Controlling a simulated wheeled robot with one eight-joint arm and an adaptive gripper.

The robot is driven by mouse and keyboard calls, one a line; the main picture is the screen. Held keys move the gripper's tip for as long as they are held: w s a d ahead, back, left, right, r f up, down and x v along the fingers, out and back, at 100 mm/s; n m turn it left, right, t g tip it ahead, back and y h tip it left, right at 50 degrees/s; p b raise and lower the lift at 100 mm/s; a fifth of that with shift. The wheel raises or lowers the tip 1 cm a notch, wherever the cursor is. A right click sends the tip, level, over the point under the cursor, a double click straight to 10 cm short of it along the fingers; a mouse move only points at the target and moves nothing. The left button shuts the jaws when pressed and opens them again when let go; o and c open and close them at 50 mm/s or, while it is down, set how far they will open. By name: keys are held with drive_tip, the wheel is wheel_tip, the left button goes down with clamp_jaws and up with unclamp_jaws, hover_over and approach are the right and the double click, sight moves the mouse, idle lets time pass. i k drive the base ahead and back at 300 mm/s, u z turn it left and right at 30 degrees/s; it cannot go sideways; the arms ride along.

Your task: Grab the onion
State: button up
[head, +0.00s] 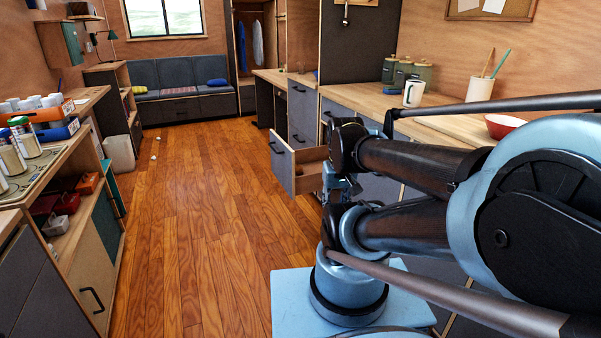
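I cannot make out an onion in the head view. Two tiny pale objects lie on the wooden floor (195,230), one nearer (153,157) and one farther (159,139); they are too small to identify. A drawer (281,163) stands pulled out from the right-hand cabinets, and my arm hides part of its inside. My arm is folded at the right, and its wrist end is in front of the open drawer. What seems to be my gripper (343,187) points down there, largely hidden among the dark links; its fingers cannot be told apart.
The right counter (360,97) holds a white mug (414,93), several canisters and a red bowl (502,126). The left counter (40,165) holds jars and boxes. A grey sofa (180,80) stands at the back. The floor aisle between the counters is largely clear.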

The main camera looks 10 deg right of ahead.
sight(299, 169)
drive_tip(key=i, duration=1)
drive_tip(key=u, duration=0.05)
